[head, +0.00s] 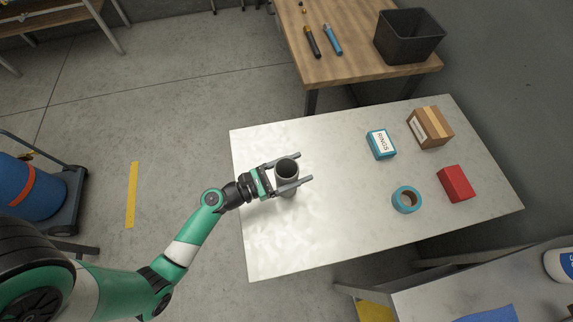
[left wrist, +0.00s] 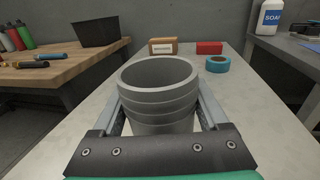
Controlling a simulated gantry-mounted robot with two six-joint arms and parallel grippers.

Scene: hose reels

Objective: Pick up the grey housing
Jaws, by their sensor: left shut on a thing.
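The grey housing (head: 286,168) is a hollow, ribbed cylinder with its open end up, near the left end of the light table (head: 335,205). My left gripper (head: 297,169) has one finger on each side of it and is shut on it. In the left wrist view the housing (left wrist: 158,97) stands upright between the fingers of my left gripper (left wrist: 160,115). Its lower part is hidden behind the gripper's palm there. I cannot tell whether its base touches the table. My right gripper is not in view.
On the table's right side lie a blue tape roll (head: 407,199), a red box (head: 456,184), a blue-and-white box (head: 381,144) and a cardboard box (head: 429,127). A wooden bench (head: 350,72) with a black bin (head: 408,38) stands behind. The table around the housing is clear.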

